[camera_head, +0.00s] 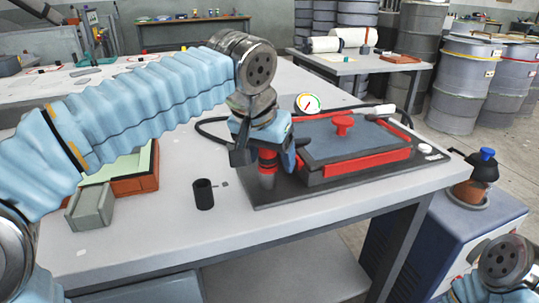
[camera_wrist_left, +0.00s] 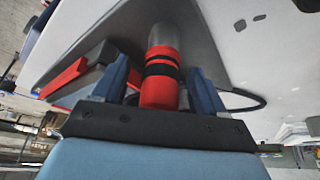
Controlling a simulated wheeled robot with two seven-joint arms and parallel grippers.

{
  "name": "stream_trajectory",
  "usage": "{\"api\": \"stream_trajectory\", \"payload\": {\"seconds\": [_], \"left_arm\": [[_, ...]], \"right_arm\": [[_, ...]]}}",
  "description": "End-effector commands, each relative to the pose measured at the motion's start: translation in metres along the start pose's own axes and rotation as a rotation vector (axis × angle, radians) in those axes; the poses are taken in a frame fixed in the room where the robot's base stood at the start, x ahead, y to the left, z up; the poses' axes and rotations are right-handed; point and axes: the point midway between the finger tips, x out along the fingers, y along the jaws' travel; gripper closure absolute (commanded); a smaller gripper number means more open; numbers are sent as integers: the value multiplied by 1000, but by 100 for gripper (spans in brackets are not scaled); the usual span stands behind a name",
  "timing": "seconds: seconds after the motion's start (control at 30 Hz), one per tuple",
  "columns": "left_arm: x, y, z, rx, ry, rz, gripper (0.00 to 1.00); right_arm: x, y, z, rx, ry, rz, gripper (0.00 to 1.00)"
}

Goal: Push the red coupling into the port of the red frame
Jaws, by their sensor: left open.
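The red coupling (camera_head: 267,159) is a short upright red cylinder with a dark band above a grey lower part, on the left part of the dark base plate. In the left wrist view the red coupling (camera_wrist_left: 160,68) has black bands, with a grey cylinder at its far end. My left gripper (camera_head: 265,154) is open, its blue fingers on either side of the coupling; contact is unclear. The red frame (camera_head: 368,165) lies right of it around a grey-blue panel; its edge also shows in the left wrist view (camera_wrist_left: 64,77). I cannot make out its port. My right gripper is not in view.
A red knob (camera_head: 342,124) stands on the panel, with a gauge (camera_head: 308,103) behind. A black hose runs to a white nozzle (camera_head: 379,110). The table front is clear.

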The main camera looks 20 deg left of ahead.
Motion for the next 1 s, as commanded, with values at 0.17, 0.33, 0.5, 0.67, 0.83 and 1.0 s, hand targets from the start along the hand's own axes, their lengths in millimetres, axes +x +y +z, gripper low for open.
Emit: {"api": "stream_trajectory", "payload": {"seconds": [0.17, 0.33, 0.5, 0.67, 0.83, 1.0], "left_arm": [[-27, 0, -1, -1, 6, 2, 28], [-67, 0, -2, 0, 5, 2, 28], [-104, 0, -2, 0, 5, 2, 28], [-126, 0, -1, 0, 3, 1, 28], [-135, 0, 0, 0, 2, 1, 28], [-136, 0, 0, 0, 1, 0, 28]], "right_arm": [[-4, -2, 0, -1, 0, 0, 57], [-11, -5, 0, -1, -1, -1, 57], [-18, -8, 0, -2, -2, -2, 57], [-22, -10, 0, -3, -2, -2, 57], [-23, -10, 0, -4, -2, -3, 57], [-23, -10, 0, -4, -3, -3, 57]]}}
